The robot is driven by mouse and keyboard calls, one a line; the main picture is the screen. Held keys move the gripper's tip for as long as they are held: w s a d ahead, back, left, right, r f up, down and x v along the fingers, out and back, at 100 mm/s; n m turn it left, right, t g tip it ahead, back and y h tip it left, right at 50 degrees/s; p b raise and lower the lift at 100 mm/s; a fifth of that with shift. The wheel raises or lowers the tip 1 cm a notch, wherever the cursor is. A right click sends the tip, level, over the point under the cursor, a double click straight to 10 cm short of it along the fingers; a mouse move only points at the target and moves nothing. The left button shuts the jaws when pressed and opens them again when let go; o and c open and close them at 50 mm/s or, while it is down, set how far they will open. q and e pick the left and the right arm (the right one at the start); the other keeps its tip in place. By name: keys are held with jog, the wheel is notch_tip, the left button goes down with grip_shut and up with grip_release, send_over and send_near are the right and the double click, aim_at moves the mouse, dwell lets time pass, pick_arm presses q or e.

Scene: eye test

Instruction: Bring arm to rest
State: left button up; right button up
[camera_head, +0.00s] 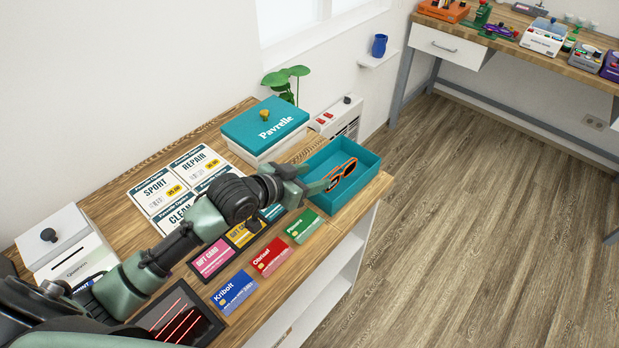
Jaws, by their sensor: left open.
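My left arm comes in from the lower left and reaches over the wooden counter (232,318). My left gripper (318,178) is open at the left side of a teal open tray (368,160). Orange-rimmed sunglasses (342,174) lie in the tray, just right of the fingertips. They look apart from the fingers, and nothing shows between the fingers. My right gripper is not in view.
A teal-lidded box (265,122) stands behind the gripper. Price sheets (153,190) and several cards, including a red card (270,256) and green card (303,226), lie around the arm. A dark scanner plate (205,318) is in front. Open floor (450,230) is at right.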

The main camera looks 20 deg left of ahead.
pick_arm(q)
jog(key=shift+s+a+r, duration=0.1)
jog(key=shift+s+r, duration=0.05)
jog(key=shift+s, duration=0.1)
dwell(0.3)
